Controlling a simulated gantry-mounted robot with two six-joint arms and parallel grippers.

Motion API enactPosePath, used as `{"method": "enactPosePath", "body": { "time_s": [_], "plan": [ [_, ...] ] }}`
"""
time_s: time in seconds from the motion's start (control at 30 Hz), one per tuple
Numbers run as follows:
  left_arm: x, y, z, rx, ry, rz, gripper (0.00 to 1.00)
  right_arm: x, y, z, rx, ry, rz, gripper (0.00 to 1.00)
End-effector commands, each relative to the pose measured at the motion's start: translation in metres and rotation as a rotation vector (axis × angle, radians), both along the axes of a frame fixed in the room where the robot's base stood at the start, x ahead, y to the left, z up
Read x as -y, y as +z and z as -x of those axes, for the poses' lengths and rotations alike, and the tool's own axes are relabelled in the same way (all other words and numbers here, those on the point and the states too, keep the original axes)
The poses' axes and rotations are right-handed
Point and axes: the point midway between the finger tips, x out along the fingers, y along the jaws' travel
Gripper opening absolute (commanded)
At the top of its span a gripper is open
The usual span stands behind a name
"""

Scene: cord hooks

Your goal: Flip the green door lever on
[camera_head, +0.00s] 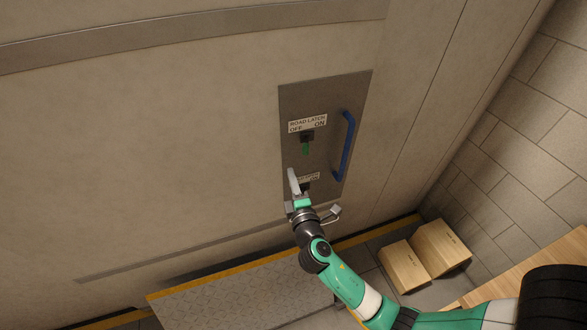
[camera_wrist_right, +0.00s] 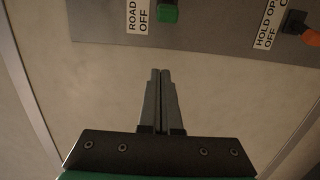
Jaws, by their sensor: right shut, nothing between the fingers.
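The green lever (camera_head: 306,149) hangs down from a black mount under a label reading "ROAD LATCH OFF ON" on a grey wall panel (camera_head: 318,98). I cannot tell whether it leans to OFF or ON. In the right wrist view the green lever (camera_wrist_right: 167,13) is at the top edge, partly cut off, beside the word OFF. My right gripper (camera_head: 292,172) is shut and empty at the panel's lower left edge, below the lever in the head view. Its fingertips (camera_wrist_right: 161,72) point toward the panel edge, apart from the lever. My left gripper is not in view.
A blue handle (camera_head: 345,147) is on the panel's right side. Cardboard boxes (camera_head: 440,247) and a metal step (camera_head: 240,297) lie below.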

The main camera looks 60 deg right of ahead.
Motion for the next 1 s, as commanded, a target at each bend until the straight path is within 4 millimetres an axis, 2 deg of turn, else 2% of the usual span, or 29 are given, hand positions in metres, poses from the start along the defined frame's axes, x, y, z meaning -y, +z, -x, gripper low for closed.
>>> {"method": "enactPosePath", "body": {
  "time_s": [0.03,0.4,0.53,0.67,1.0],
  "plan": [
    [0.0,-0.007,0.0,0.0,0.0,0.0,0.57,0.002,-0.008,0.003,-0.003,-0.006,-0.001,0.0],
    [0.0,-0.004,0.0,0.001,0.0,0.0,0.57,0.004,-0.004,0.002,0.003,-0.008,-0.003,0.0],
    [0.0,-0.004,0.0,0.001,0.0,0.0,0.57,0.011,-0.004,-0.004,0.004,-0.008,-0.002,0.0],
    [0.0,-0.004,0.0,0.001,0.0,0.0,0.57,0.027,-0.003,-0.017,0.005,-0.01,-0.003,0.0],
    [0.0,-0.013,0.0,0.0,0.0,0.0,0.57,0.083,-0.004,-0.064,0.005,-0.009,-0.002,0.0]
  ]
}}
